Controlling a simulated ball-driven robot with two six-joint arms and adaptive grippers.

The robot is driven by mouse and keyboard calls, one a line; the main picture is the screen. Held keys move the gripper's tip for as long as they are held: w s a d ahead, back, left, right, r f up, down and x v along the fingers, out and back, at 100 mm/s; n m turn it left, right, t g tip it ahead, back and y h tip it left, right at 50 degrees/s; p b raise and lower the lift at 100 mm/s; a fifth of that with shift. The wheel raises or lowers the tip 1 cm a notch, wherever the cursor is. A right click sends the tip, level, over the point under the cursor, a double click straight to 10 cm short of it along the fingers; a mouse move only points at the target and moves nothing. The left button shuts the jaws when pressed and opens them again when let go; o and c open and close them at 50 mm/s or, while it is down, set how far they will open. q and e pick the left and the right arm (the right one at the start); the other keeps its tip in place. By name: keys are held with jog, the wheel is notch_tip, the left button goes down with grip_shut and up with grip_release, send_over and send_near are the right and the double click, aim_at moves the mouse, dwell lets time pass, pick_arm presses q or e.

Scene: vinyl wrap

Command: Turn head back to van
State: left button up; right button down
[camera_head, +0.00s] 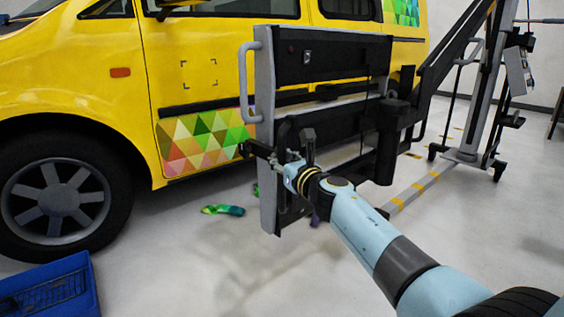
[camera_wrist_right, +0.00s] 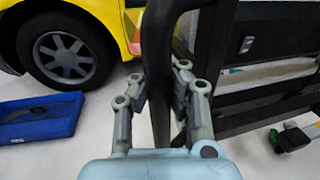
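The yellow van (camera_head: 100,70) fills the left and top of the head view, side on. A patch of coloured triangles (camera_head: 200,140) covers its lower door. My right gripper (camera_head: 262,150) is at the left part of a dark wheeled frame (camera_head: 330,60) that stands in front of the van. In the right wrist view a dark upright bar (camera_wrist_right: 160,90) runs between the two fingers of my right gripper (camera_wrist_right: 160,72), which close in on both its sides. The bar bends at the top. My left gripper is out of view.
A blue crate (camera_head: 50,290) sits on the floor at the lower left, near the van's front wheel (camera_head: 58,200). A green thing (camera_head: 222,210) lies on the floor left of the frame. An upright stand on castors (camera_head: 480,100) is at the right. The right floor is mostly clear.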

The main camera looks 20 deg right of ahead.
jog(key=shift+a, duration=0.2)
jog(key=c, duration=1.5)
grip_release()
jog(key=shift+a, duration=0.2)
jog(key=o, duration=0.3)
jog(key=shift+d, duration=0.1)
jog(key=shift+o, duration=0.2)
jog(key=shift+d, duration=0.1)
jog(key=shift+s+d, duration=0.15)
jog(key=shift+s, duration=0.35)
jog(key=s+d, duration=0.2)
jog(key=s, duration=0.8)
jog(key=shift+s, duration=0.4)
